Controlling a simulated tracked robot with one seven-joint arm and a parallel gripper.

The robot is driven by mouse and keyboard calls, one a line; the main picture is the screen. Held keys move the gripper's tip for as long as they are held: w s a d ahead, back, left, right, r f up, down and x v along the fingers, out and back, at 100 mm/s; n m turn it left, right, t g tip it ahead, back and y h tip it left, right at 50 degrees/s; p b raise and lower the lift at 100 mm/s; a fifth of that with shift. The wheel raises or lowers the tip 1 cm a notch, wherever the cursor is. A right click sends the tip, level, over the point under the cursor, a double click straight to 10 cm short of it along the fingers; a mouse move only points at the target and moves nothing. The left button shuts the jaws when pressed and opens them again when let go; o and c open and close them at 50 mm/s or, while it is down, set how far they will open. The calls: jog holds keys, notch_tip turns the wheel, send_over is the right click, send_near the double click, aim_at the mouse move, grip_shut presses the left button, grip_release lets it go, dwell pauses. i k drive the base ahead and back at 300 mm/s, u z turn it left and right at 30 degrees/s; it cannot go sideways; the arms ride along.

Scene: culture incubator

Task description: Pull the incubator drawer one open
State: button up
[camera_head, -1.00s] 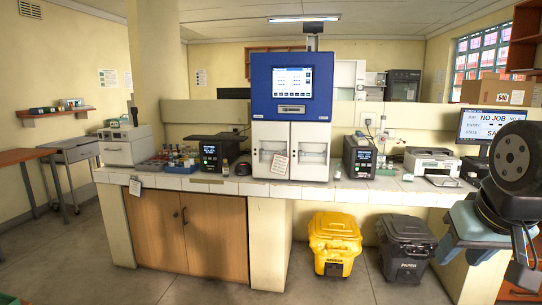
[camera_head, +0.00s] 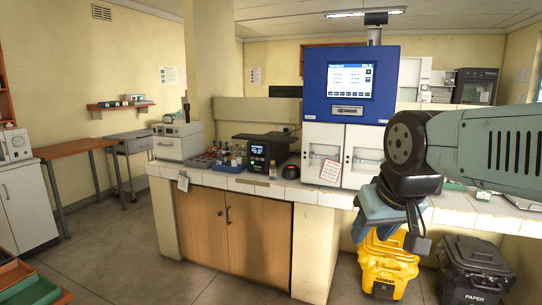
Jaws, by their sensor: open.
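The incubator (camera_head: 350,110) stands on the bench, with a blue top that carries a lit screen. Below are two white fronts with upright handles, a left one (camera_head: 322,145) and a right one (camera_head: 364,150). Both look closed, and I cannot read which is number one. A paper tag hangs on the left front. My gripper (camera_head: 376,222) is open and empty, hanging near the bench's front edge below the right front. It is apart from both handles. My arm hides part of the right front's edge and the bench to its right.
A black device (camera_head: 262,150) and bottles stand left of the incubator on the bench (camera_head: 250,185). A yellow bin (camera_head: 388,265) and a black paper bin (camera_head: 474,268) stand below on the right. The floor at left front (camera_head: 130,265) is clear.

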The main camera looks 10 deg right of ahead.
aim_at(320, 141)
jog(key=u, duration=0.1)
jog(key=i, duration=1.2)
jog(key=z, duration=0.6)
jog(key=i, duration=0.35)
jog(key=z, duration=0.3)
jog(key=k, duration=0.8)
jog(key=z, duration=0.2)
jog(key=i, duration=0.8)
jog(key=u, duration=0.1)
